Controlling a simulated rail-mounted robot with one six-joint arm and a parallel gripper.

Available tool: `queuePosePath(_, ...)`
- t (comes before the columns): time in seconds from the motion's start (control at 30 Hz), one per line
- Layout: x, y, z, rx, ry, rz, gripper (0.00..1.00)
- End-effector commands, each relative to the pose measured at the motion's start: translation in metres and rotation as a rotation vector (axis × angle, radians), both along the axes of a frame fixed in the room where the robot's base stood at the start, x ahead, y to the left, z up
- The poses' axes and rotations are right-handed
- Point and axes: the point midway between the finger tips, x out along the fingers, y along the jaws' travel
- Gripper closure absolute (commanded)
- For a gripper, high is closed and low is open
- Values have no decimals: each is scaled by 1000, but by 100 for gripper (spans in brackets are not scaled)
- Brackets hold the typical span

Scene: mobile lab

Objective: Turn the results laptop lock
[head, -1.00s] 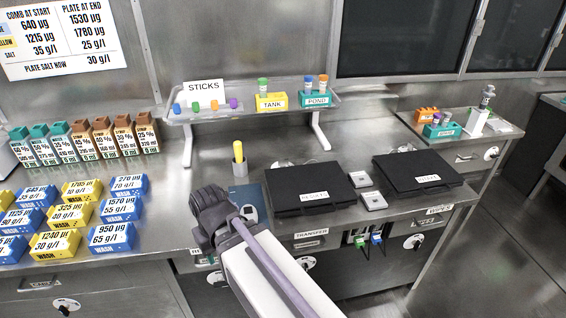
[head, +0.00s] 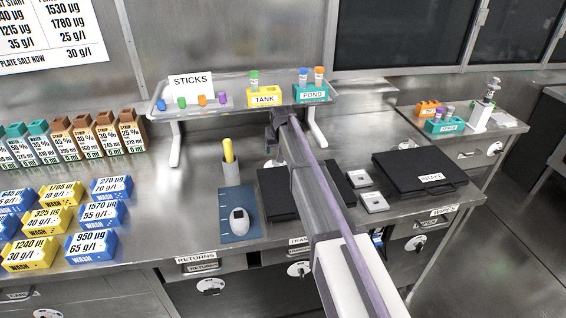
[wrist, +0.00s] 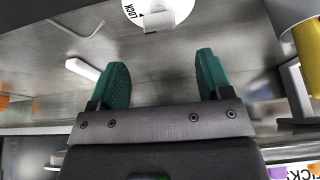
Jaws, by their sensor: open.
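The results laptop (head: 274,196) is a closed black slab on the bench. My arm crosses in front of it in the head view and hides its middle and label. A white round lock dial (wrist: 132,10) marked LOCK, with a pale raised knob (wrist: 160,19), shows at the top edge of the wrist view, partly cut off. My gripper (wrist: 162,76) has two green fingers spread apart with nothing between them. The dial lies beyond the fingertips, apart from them. In the head view my gripper (head: 272,139) is behind the laptop, near the shelf; its fingers are not clear there.
The raised shelf (head: 215,113) holds the sticks, a yellow TANK rack (head: 266,96) and a teal POND rack (head: 311,93), close to my arm. A cup (head: 230,172) with a yellow stick stands left of the laptop. The intake laptop (head: 405,174) lies to the right.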

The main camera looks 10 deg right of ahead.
Motion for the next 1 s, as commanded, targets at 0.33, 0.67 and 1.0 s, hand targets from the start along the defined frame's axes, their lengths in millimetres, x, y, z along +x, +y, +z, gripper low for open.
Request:
queuePosePath(0.33,30,0,-80,0,1,0,28)
queuePosePath(0.67,33,0,-80,0,1,0,29)
queuePosePath(1.0,32,0,-80,0,1,0,61)
